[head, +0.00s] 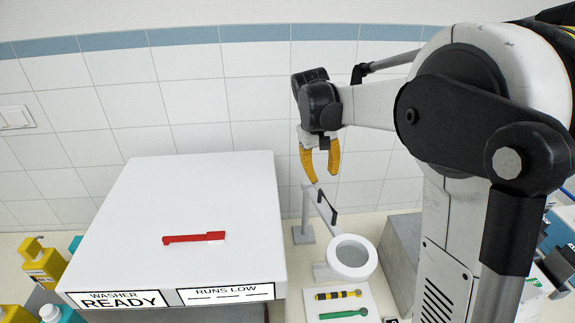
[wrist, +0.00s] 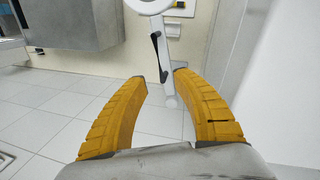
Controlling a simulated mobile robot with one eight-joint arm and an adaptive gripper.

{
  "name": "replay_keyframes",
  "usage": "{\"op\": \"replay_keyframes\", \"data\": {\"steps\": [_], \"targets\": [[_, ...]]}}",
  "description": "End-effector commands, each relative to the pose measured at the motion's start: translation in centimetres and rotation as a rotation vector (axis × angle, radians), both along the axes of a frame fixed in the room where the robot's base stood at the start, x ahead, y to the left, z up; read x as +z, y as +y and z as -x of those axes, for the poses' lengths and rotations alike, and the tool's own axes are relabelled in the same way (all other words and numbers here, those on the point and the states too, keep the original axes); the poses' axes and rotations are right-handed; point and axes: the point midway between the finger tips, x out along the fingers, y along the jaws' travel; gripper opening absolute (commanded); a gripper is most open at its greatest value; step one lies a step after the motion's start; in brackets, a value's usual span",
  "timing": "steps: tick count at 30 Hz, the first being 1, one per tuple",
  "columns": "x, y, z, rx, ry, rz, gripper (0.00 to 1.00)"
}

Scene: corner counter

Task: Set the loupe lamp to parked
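The loupe lamp has a white ring head (head: 352,257) over the counter, a pale arm (head: 321,207) with a black handle, and a grey foot (head: 303,234). In the wrist view its arm (wrist: 173,75) and black handle (wrist: 159,56) show between my fingers, with part of the ring at the top edge. My gripper (head: 323,174) is open and empty, pointing down above the lamp's raised arm end. In the wrist view my gripper (wrist: 163,78) has its yellow fingers spread on either side of the arm; I cannot tell whether they touch it.
A large white washer (head: 190,205) stands left of the lamp, with a red tool (head: 194,238) on top. A white board (head: 340,304) with a yellow-black striped tool and a green tool lies in front of the ring. A grey box (head: 404,262) stands right of it. The tiled wall is behind.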

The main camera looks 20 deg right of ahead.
Motion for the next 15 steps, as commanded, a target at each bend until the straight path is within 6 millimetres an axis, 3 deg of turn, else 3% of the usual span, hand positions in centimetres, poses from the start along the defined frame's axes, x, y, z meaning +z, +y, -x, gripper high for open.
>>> {"op": "replay_keyframes", "data": {"steps": [5,15], "targets": [[-1.1,-0.5,-0.4,-0.002,0.015,0.003,0.34],[-7.4,-1.7,-0.5,-0.003,0.013,0.003,0.34]]}}
